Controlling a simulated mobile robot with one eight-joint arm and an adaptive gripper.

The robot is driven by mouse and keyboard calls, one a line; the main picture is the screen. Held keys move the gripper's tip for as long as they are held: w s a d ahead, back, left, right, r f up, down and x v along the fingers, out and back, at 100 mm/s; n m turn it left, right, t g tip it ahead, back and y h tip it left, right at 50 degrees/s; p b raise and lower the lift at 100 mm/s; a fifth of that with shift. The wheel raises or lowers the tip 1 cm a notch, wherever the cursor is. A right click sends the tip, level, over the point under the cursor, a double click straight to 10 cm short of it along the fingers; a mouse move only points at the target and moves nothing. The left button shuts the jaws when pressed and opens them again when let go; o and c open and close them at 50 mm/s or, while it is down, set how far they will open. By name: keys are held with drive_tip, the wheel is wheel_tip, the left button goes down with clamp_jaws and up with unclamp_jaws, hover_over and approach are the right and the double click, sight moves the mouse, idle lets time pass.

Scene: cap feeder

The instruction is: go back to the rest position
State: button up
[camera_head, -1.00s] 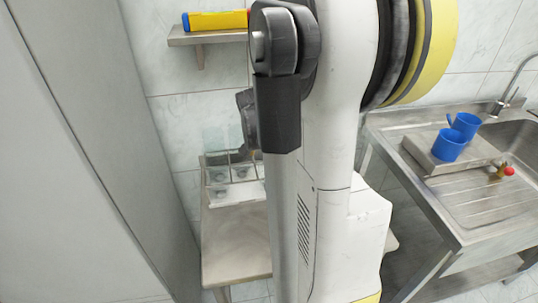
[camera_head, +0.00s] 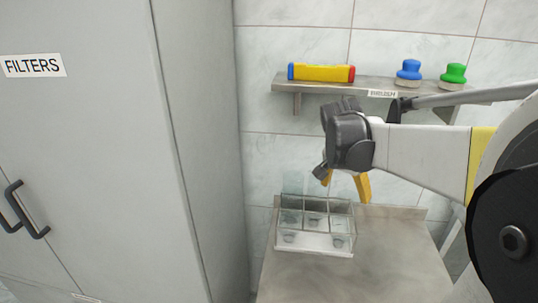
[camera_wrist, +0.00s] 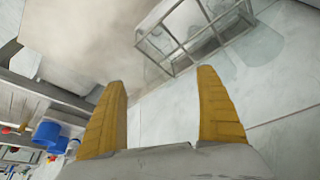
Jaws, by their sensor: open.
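My gripper (camera_head: 347,184) is at the end of my arm, which reaches in from the right in the head view. It hangs in the air above the metal table, close to the clear compartment feeder (camera_head: 316,222). In the wrist view my gripper (camera_wrist: 162,105) shows two yellow fingers spread apart with nothing between them. The feeder also shows in the wrist view (camera_wrist: 185,38), beyond the fingers and apart from them. Dark bits lie in its compartments, too small to make out.
A wall shelf (camera_head: 330,86) behind my arm holds a yellow bar (camera_head: 321,73), a blue knob-shaped piece (camera_head: 409,72) and a green one (camera_head: 453,75). A grey filters cabinet (camera_head: 90,150) stands at left. The metal table (camera_head: 370,250) is bare right of the feeder. Blue cups (camera_wrist: 47,133) show in the wrist view.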

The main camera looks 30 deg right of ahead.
drive_tip(key=s+a+f+n+t+y, duration=0.1)
drive_tip(key=a+n, duration=0.6)
drive_tip(key=a, duration=0.8)
drive_tip(key=s+a+n+t+y, duration=0.2)
drive_tip(key=a+n, duration=0.4)
drive_tip(key=a, duration=0.8)
drive_tip(key=t+y, duration=0.1)
drive_tip(key=t, duration=0.1)
drive_tip(key=shift+s+a+f+n+t, duration=0.2)
drive_tip(key=shift+a+f+n+t, duration=0.1)
drive_tip(key=shift+a+f+n, duration=0.1)
